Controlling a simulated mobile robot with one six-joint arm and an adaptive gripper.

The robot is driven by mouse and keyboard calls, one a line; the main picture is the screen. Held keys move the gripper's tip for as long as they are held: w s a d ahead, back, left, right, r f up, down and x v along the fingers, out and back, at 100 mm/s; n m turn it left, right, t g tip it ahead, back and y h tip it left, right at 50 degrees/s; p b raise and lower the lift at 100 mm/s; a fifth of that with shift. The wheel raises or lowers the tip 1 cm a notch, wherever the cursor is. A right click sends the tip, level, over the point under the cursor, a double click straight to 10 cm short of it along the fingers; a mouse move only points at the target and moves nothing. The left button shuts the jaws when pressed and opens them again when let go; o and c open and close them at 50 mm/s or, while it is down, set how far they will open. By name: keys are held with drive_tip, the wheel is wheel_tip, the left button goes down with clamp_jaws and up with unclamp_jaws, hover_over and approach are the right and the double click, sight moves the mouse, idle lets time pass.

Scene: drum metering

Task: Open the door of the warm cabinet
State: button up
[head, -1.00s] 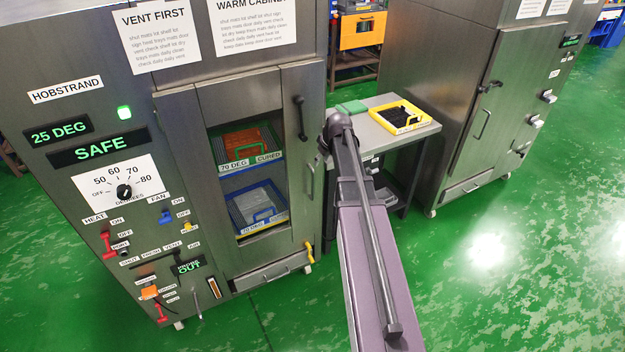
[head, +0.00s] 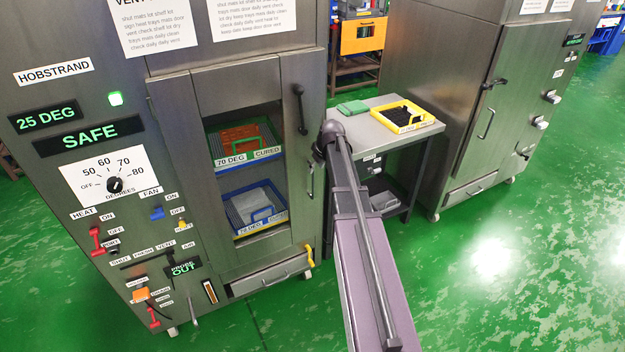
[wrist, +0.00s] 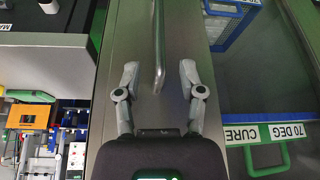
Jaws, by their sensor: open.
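The warm cabinet (head: 180,100) is the grey metal cabinet on the left in the head view. Its windowed door (head: 292,210) looks shut, with two trays showing behind the glass. A dark lever (head: 301,110) sits high on the door's right side, and a silver bar handle (head: 311,181) is lower down. My gripper (wrist: 158,74) is open in the wrist view. A silver bar handle (wrist: 158,45) lies ahead, in line with the gap between its fingers; contact cannot be told. In the head view my arm hides the gripper.
A grey side table (head: 425,134) with a yellow tray (head: 437,126) and a green item (head: 352,108) stands right of the cabinet. Another metal cabinet (head: 455,85) stands farther right. A drawer (head: 268,282) sits below the door. Green floor is free at right.

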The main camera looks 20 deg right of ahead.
drive_tip(key=shift+b+x, duration=2.05)
drive_tip(key=shift+x, duration=0.45)
